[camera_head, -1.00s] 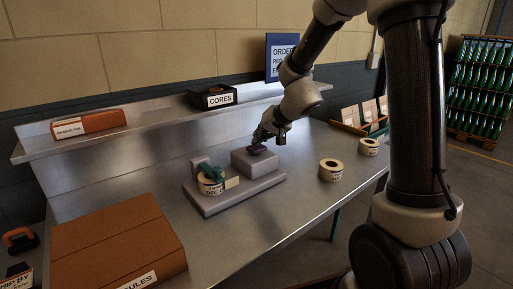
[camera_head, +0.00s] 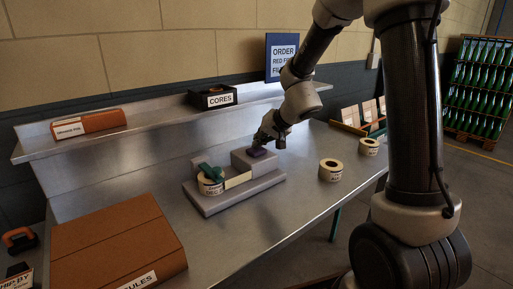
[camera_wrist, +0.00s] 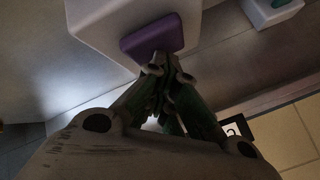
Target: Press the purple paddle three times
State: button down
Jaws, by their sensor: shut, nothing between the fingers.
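The purple paddle (camera_head: 259,152) lies on top of the raised grey block of the dispenser (camera_head: 239,196). In the wrist view the paddle (camera_wrist: 148,39) shows as a rounded purple plate on the pale housing. My gripper (camera_head: 257,145) is shut and empty, pointing down at the paddle. In the wrist view its fingertips (camera_wrist: 165,65) meet or overlap the paddle's near edge; I cannot tell whether they touch it. A labelled roll (camera_head: 210,185) with a teal part above it sits at the dispenser's left. A cream strip (camera_head: 237,181) runs from the roll toward the block.
Two loose labelled rolls (camera_head: 330,170) (camera_head: 369,147) stand on the metal bench to the right. A brown carton (camera_head: 115,240) fills the front left. A CORES box (camera_head: 213,97) and an orange-brown box (camera_head: 90,123) sit on the shelf behind.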

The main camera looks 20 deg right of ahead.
jog(key=shift+f, duration=0.1)
dwell(0.3)
jog(key=shift+r, duration=1.25)
jog(key=shift+r, duration=2.5)
